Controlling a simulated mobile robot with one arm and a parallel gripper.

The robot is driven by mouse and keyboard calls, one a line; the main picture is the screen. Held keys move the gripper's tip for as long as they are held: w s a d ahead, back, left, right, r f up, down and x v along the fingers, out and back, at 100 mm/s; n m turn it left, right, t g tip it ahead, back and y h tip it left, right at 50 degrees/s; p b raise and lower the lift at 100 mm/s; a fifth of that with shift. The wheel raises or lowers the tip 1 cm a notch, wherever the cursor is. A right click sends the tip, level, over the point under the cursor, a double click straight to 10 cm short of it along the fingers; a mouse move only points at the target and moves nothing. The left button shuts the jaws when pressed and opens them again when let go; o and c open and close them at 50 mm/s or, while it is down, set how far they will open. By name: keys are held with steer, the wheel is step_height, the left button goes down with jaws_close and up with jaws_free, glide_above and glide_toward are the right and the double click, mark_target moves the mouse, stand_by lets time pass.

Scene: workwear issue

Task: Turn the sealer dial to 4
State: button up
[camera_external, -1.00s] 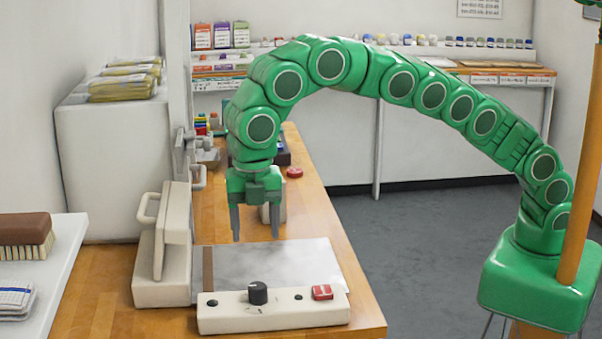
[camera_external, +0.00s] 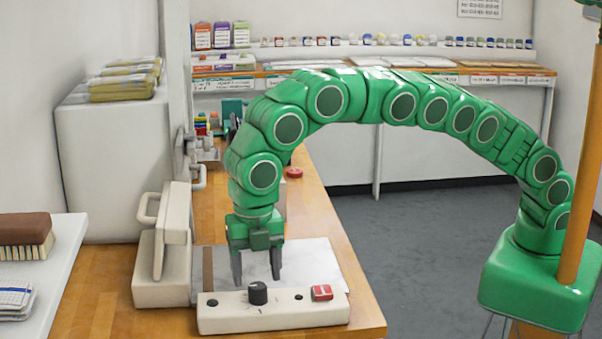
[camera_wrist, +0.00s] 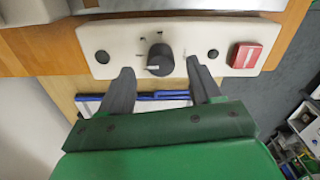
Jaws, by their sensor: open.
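The sealer (camera_external: 217,316) stands on the wooden counter with a cream front panel and a grey plate behind it. Its black dial (camera_external: 258,293) sits on the panel, and a red switch (camera_external: 321,292) is to its right. In the wrist view the dial (camera_wrist: 160,60) shows a pale pointer line toward the left; its marks are too small to read. My gripper (camera_external: 256,278) is open and empty, pointing down, its fingers seen just behind the dial in the external view. In the wrist view the fingertips (camera_wrist: 160,66) appear either side of the dial; contact cannot be told.
The sealer's raised cream arm (camera_external: 172,240) stands at the left of the plate. A brush (camera_external: 25,235) lies on a white surface at far left. A small red round object (camera_external: 294,172) sits farther back on the counter.

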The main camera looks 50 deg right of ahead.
mark_target(258, 293)
steer(key=shift+f, duration=1.45)
steer(key=c, duration=1)
